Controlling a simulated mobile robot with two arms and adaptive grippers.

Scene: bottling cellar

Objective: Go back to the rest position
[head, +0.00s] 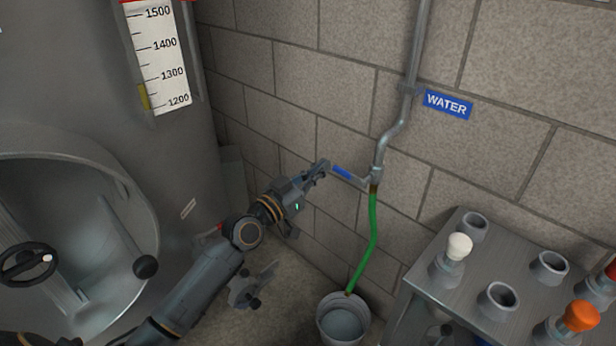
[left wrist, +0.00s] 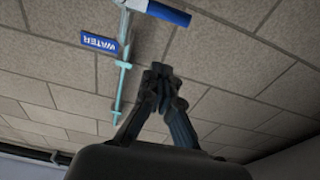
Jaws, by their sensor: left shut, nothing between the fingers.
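My left gripper (head: 318,170) is shut and empty in front of the block wall, just left of the blue-handled water tap lever (head: 343,173) in the head view. In the left wrist view its fingers (left wrist: 160,72) are together with nothing between them, and the blue lever handle (left wrist: 168,14) shows beyond them. Whether the fingertips touch the lever I cannot tell; a small gap seems to show. The lever sticks out to the left from the pipe (head: 378,165). My right gripper is not in view.
A green hose (head: 373,240) runs from the tap into a bucket (head: 343,312) on the floor. A metal stand (head: 420,283) with several holders is at the right. A large steel tank (head: 60,90) with an open round hatch (head: 148,200) is at the left. A WATER sign (head: 447,104) is on the wall.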

